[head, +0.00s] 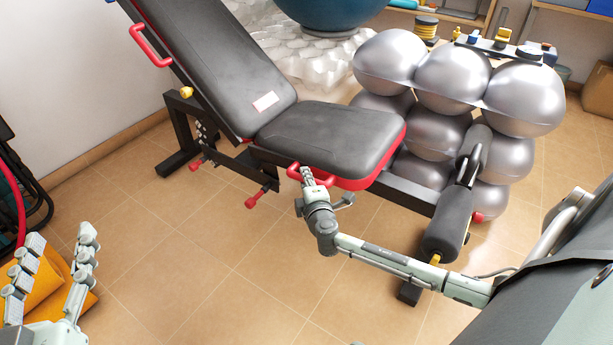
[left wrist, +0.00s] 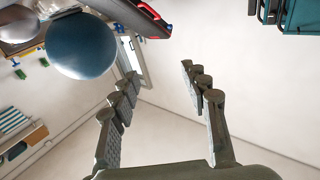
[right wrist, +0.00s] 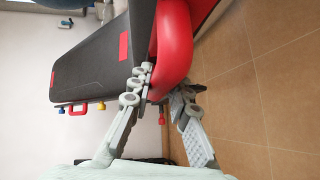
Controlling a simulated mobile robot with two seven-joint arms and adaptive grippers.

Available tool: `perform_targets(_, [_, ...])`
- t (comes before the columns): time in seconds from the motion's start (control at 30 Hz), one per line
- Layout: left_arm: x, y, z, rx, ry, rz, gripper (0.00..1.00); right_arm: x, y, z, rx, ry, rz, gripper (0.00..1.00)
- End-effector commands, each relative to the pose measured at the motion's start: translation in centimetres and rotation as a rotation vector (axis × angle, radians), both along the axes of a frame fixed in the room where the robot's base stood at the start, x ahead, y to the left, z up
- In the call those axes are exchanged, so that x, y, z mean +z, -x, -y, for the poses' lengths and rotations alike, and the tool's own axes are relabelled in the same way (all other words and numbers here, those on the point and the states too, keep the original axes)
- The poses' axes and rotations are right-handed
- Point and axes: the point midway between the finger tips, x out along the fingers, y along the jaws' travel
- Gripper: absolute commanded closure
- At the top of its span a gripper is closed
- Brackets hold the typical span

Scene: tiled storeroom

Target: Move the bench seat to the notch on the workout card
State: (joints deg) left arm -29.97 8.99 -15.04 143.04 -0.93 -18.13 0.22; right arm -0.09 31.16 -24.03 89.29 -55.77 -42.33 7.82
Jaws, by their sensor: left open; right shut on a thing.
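The black bench seat (head: 325,135) with red edging lies nearly level in front of the steeply inclined backrest (head: 215,55). My right gripper (head: 307,178) is shut on the red handle (head: 292,171) at the seat's near side. My left gripper (head: 60,238) is open and empty at the lower left, far from the bench.
Stacked silver balls (head: 453,80) stand behind the bench on the right. Foam rollers (head: 447,224) stick out at the bench's right end. Red-tipped pins (head: 262,196) show under the seat. The tiled floor before the bench is clear.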

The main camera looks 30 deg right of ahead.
Motion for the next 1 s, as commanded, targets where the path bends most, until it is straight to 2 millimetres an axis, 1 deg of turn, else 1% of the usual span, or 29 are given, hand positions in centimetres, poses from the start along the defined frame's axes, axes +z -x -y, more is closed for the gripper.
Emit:
perform_targets(0.03, [-1.0, -0.1, -0.6, 0.013, -0.030, -0.064, 0.54, 0.7, -0.2, 0.0, -0.001, 0.002, -0.002, 1.00])
perform_targets(0.2, [-5.6, 0.2, -2.8, 0.054, -0.122, -0.281, 0.54, 1.2, -0.3, 0.0, -0.001, 0.010, -0.022, 1.00])
perform_targets(0.3, [-7.9, 0.9, -4.1, 0.078, -0.166, -0.392, 0.54, 1.5, -0.4, 0.0, -0.001, 0.016, -0.032, 1.00])
perform_targets(0.4, [-9.5, 1.5, -5.1, 0.095, -0.196, -0.471, 0.54, 1.6, -0.4, -0.1, -0.001, 0.017, -0.038, 1.00])
perform_targets(0.57, [-10.7, 2.1, -5.9, 0.108, -0.217, -0.527, 0.54, 1.6, -0.5, -0.1, 0.000, 0.019, -0.043, 1.00])
perform_targets(0.83, [-10.8, 2.1, -5.9, 0.108, -0.217, -0.530, 0.54, 1.5, -0.5, -0.1, 0.002, 0.020, -0.044, 1.00])
perform_targets(0.87, [-10.7, 2.1, -5.9, 0.108, -0.217, -0.530, 0.54, 1.5, -0.5, -0.1, 0.002, 0.021, -0.043, 0.80])
perform_targets(1.0, [-10.7, 2.1, -5.9, 0.107, -0.216, -0.530, 0.54, 1.5, -0.5, -0.1, 0.001, 0.020, -0.044, 0.63])
